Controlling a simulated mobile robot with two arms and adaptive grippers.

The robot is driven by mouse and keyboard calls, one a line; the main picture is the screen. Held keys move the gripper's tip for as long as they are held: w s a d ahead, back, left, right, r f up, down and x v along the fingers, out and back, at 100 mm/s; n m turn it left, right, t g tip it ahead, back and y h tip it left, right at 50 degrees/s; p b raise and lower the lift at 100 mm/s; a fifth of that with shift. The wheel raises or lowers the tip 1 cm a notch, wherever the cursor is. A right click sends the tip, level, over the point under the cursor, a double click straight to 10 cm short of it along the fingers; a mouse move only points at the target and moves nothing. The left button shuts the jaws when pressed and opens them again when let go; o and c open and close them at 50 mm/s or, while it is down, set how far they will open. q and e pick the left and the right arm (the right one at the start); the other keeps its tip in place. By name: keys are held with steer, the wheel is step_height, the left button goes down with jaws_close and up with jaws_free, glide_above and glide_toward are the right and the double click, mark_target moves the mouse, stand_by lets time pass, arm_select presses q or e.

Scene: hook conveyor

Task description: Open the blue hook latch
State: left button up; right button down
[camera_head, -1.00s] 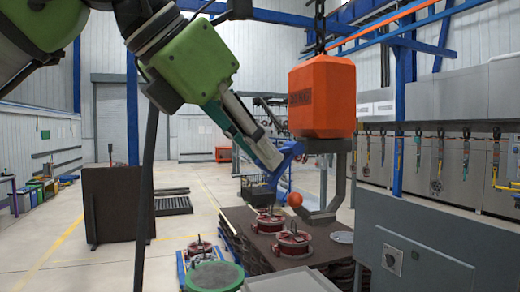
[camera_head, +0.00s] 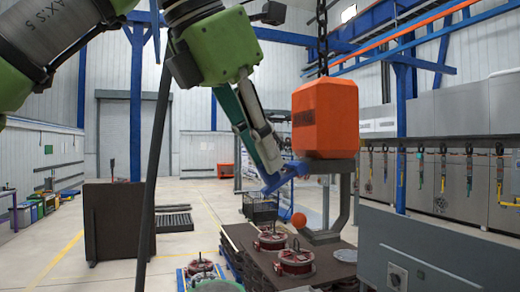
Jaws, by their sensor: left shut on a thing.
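The hook block is a big orange housing (camera_head: 324,118) on a chain, with a grey metal hook (camera_head: 343,200) below it. The blue latch (camera_head: 288,175) sits at the left of the hook's upper part, slanting down to the left. An orange ball (camera_head: 299,219) shows just left of the hook, below the latch. My left gripper (camera_head: 272,168), teal and grey, reaches down from the upper left and is shut on the blue latch. Its fingertips partly cover the latch, so the exact contact is hard to see. My right gripper is out of view.
A dark stacked pallet (camera_head: 330,262) with red round parts (camera_head: 295,261) stands below the hook. A grey cabinet (camera_head: 430,250) stands at the right front. A dark panel (camera_head: 118,220) is at the left.

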arm_select(q)
steer(key=shift+w+a+r, duration=0.1)
steer(key=shift+w+a, duration=0.05)
steer(key=shift+a, duration=0.1)
